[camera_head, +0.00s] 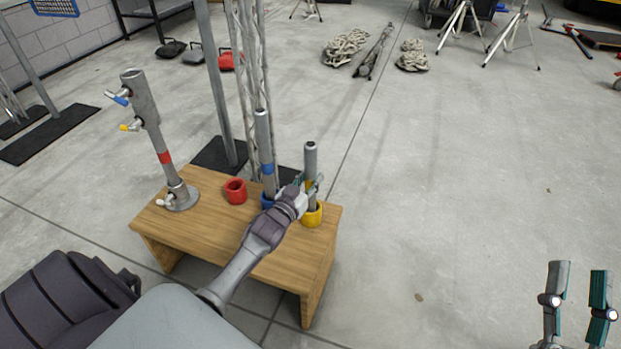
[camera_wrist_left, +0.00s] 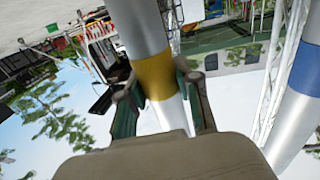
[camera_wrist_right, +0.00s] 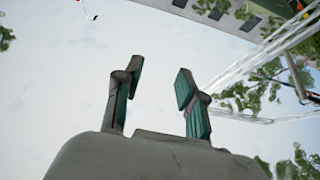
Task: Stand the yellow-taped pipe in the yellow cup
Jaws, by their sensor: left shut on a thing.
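The yellow-taped pipe (camera_head: 310,158) stands upright, with its lower end at the yellow cup (camera_head: 312,217) on the wooden table's right side. Whether it touches the cup's bottom is hidden. My left gripper (camera_head: 312,186) is shut on this pipe around its yellow tape; the tape (camera_wrist_left: 154,77) shows between the fingers in the left wrist view. The blue-taped pipe (camera_head: 264,140) stands in the blue cup (camera_head: 267,202), just left of it and partly behind my gripper. My right gripper (camera_head: 578,300) is open and empty, off to the lower right, away from the table.
A red cup (camera_head: 236,191) stands empty on the wooden table (camera_head: 215,220). A truss tower (camera_head: 250,60) rises behind.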

